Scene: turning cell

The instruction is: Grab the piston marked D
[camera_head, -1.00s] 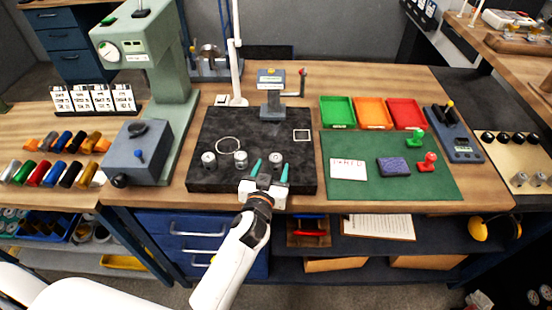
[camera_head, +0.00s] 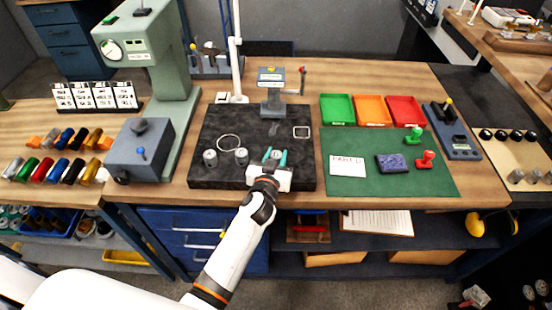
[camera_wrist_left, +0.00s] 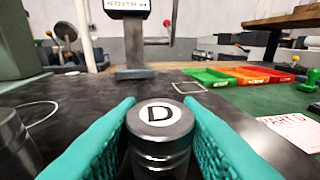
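The piston marked D (camera_wrist_left: 160,135) is a grey metal cylinder with a white label on its top. It stands upright on the black slab (camera_head: 215,125), and its top also shows in the head view (camera_head: 276,154). My left gripper (camera_head: 276,157) has its teal fingers on both sides of this piston, against its sides with no clear gap. In the left wrist view the fingers (camera_wrist_left: 160,125) flank it closely. Two similar pistons, one at the left (camera_head: 210,157) and one in the middle (camera_head: 241,156), stand to the left. My right gripper is not in view.
A gauge stand (camera_head: 271,95) stands at the slab's back. A green mat (camera_head: 430,180) with a white card (camera_head: 347,166) lies to the right, below green, orange and red trays (camera_head: 370,110). A grey-green press (camera_head: 170,80) stands at the left.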

